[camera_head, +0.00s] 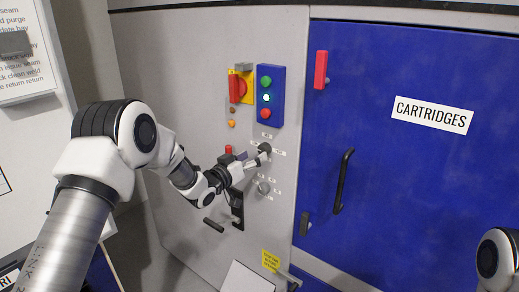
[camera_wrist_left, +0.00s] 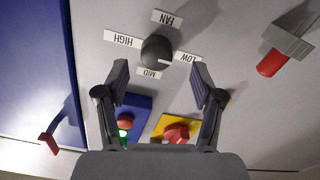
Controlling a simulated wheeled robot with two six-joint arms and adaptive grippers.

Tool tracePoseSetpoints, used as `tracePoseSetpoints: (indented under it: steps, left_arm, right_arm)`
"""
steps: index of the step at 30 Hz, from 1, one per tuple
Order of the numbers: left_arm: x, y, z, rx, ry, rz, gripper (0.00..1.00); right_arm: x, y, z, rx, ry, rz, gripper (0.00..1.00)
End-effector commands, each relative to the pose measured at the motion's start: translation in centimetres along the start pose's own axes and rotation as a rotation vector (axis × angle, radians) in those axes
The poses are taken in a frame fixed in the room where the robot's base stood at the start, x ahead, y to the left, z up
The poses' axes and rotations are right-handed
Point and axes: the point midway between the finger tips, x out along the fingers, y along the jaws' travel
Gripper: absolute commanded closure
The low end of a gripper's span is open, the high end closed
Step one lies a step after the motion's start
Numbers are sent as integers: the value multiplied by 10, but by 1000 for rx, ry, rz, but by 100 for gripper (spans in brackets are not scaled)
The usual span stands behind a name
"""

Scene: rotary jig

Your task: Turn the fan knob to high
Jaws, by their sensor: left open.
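The fan knob (camera_wrist_left: 157,51) is a dark round knob on the grey panel, with labels FAN, HIGH, MID and LOW around it; the wrist view shows them upside down. Its pale pointer mark faces the LOW label (camera_wrist_left: 187,58); the HIGH label (camera_wrist_left: 122,39) is on the opposite side. In the head view the knob (camera_head: 265,147) is partly hidden by my left gripper (camera_head: 257,159). In the wrist view my left gripper (camera_wrist_left: 159,83) is open and empty, its fingers apart on either side just short of the knob. My right gripper is out of view.
A blue button box (camera_head: 270,95) and a red switch on a yellow plate (camera_head: 238,88) sit above the knob. Another knob (camera_head: 264,188) and a black lever handle (camera_head: 237,208) are below. A blue CARTRIDGES door (camera_head: 410,180) with a black handle (camera_head: 343,180) stands to the right.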

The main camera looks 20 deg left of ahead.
Motion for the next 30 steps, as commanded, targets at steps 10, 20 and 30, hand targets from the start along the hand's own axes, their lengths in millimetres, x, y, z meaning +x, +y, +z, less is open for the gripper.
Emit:
tracePoseSetpoints:
  steps: [10, 20, 30]
  left_arm:
    - [41, 0, 1, -1, -2, -2, 33]
    - [41, 0, 2, -1, -2, -2, 93]
    - [40, 0, 2, 16, -2, -2, 93]
  right_arm:
    - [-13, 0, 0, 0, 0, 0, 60]
    - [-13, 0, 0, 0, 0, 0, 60]
    - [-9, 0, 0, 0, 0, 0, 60]
